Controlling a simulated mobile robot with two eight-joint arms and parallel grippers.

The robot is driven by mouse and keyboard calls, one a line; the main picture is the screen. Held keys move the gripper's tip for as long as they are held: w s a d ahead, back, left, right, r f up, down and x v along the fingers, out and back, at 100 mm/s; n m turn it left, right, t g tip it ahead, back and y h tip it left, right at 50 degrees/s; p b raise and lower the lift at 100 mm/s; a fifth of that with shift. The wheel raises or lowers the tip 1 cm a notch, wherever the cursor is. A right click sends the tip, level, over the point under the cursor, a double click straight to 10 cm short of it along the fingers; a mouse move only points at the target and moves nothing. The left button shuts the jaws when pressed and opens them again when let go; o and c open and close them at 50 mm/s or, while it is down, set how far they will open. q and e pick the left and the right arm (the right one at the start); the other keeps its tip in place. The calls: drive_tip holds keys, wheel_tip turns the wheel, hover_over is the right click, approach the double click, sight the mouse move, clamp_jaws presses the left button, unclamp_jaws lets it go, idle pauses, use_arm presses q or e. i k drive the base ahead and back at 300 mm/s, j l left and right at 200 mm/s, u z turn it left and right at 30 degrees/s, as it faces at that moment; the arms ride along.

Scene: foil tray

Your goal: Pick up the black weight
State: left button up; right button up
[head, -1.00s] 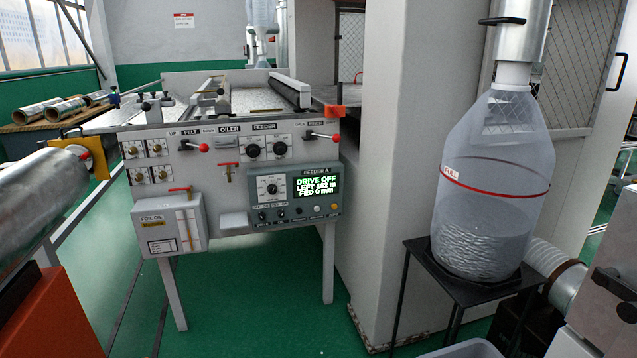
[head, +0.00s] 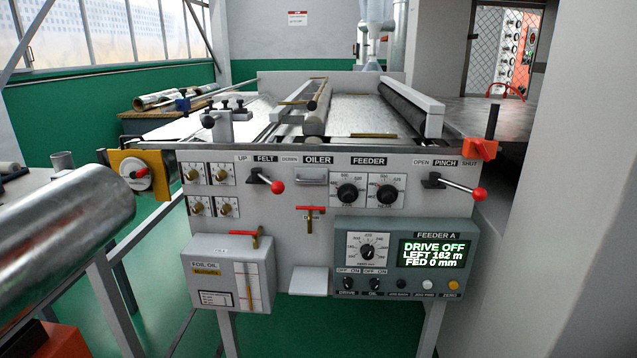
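I cannot make out a black weight anywhere in the head view. The feeder machine (head: 330,228) fills the middle, with a grey front panel of knobs and red-tipped levers. Its screen (head: 433,252) reads "DRIVE OFF, LEFT 162 m, FED 0 mm". On its bed lie a pale foil sheet (head: 355,113) and a dark roller (head: 405,108) along the right side. Neither of my grippers is in view.
A large silver roll (head: 65,232) juts in from the left, near a yellow plate (head: 140,176) with a red knob. An oil box (head: 228,275) hangs low on the panel. A pale wall or column (head: 575,200) closes the right side. Green floor shows below.

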sight(225, 102)
drive_tip(key=i+j, duration=0.1)
drive_tip(key=i, duration=0.5)
drive_tip(key=i+j+z, duration=0.1)
drive_tip(key=i, duration=0.5)
